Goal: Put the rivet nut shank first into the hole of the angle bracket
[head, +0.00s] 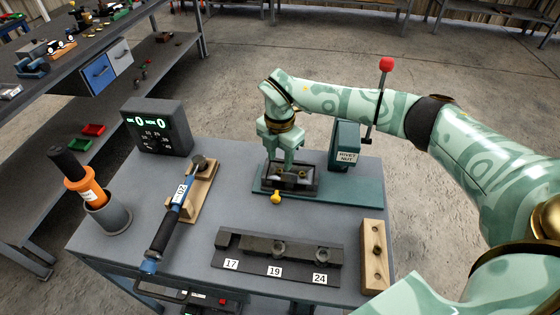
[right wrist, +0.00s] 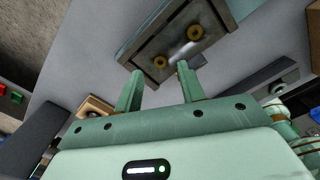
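A dark metal tray-like fixture (head: 310,190) sits on that base. In the right wrist view the fixture (right wrist: 150,45) shows two gold round parts (right wrist: 195,32) and a small blurred silvery piece (right wrist: 182,51) near one fingertip. I cannot tell whether these are the rivet nut or where the angle bracket is. My right gripper (right wrist: 159,72) points down at the fixture, its fingers apart with a gap between them; it also shows in the head view (head: 287,168). My left gripper is not in view.
A red-knobbed lever (head: 386,65) rises beside the box. In front are a dark rail labelled 17, 19, 24 (head: 280,262) and a wooden block (head: 374,270). A wrench (head: 172,220), an orange-handled tool (head: 85,185) and a display unit (head: 157,128) stand left. Bare tabletop lies between.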

